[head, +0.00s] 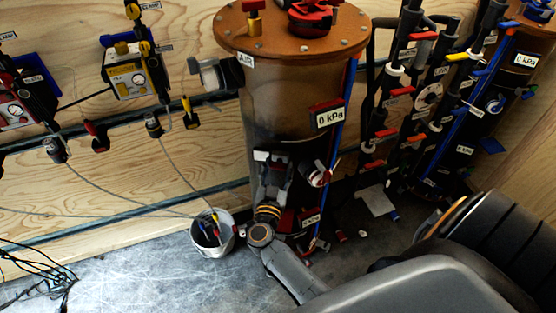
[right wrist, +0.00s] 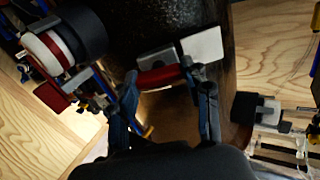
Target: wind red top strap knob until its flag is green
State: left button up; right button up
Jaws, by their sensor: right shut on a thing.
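The tall brown filter tank (head: 290,85) stands in the middle of the head view, with an "AIR" label and a "0 kPa" plate. My right gripper (head: 272,160) is against the lower front of this tank. In the right wrist view, its two blue-grey fingers are on either side of a short red knob (right wrist: 160,77), and the gripper is shut on it. A pale grey block (right wrist: 202,45) sits beside the knob; I see no green on it. In the head view my gripper hides the knob. My left gripper is not in view.
A white and red round fitting (head: 318,175) sticks out just right of my gripper; it looms at left in the wrist view (right wrist: 58,45). A white bucket (head: 213,232) with tools stands on the floor to the left. Pipes with valves (head: 400,92) stand to the right.

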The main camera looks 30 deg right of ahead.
jog(key=n+p, duration=0.2)
jog(key=p, duration=0.1)
jog(key=shift+r+n, duration=0.15)
jog(key=shift+n, duration=0.15)
jog(key=shift+f+n+p, duration=0.2)
jog(key=shift+n+p, duration=0.2)
jog(key=shift+p, duration=0.15)
jog(key=o, duration=1.2)
jog(key=shift+c, duration=0.2)
